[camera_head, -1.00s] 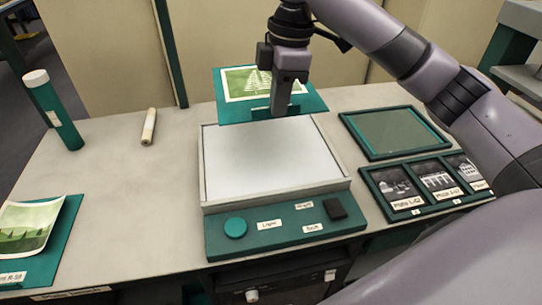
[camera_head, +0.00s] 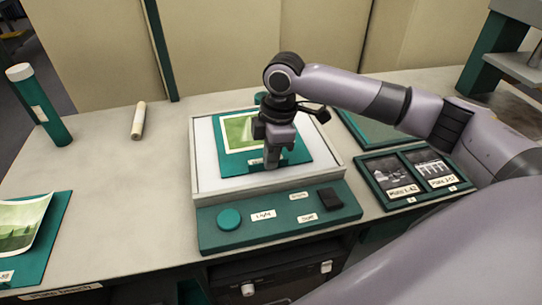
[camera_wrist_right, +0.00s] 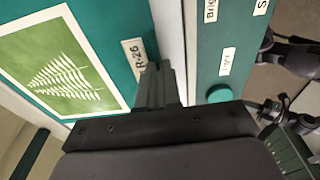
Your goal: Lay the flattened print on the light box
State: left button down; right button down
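The flattened print (camera_head: 236,130), green with a pale fern, lies on a teal backing board (camera_head: 232,164) over the white panel of the light box (camera_head: 204,152). In the right wrist view the print (camera_wrist_right: 58,62) lies flat, and the board (camera_wrist_right: 112,22) carries an R-26 label (camera_wrist_right: 139,57). My right gripper (camera_head: 272,163) is at the board's front edge; in the wrist view its fingers (camera_wrist_right: 158,78) look closed together on that edge by the label. Whether the board touches the panel everywhere is hidden. My left gripper is not in the head view.
The light box front has a teal knob (camera_head: 229,219) and a black block (camera_head: 330,199). Framed plates (camera_head: 413,174) and a teal tray (camera_head: 365,130) stand right. A curled print (camera_head: 22,226), a teal tube (camera_head: 40,105) and a pale roll (camera_head: 138,120) are left.

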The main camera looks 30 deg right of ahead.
dwell(0.3)
jog(key=c, duration=1.3)
grip_release()
jog(key=shift+c, duration=0.2)
notch_tip(320, 180, up, 12)
jog(key=d+p, duration=0.1)
jog(key=shift+s+d, duration=0.2)
jog(key=shift+s, duration=0.05)
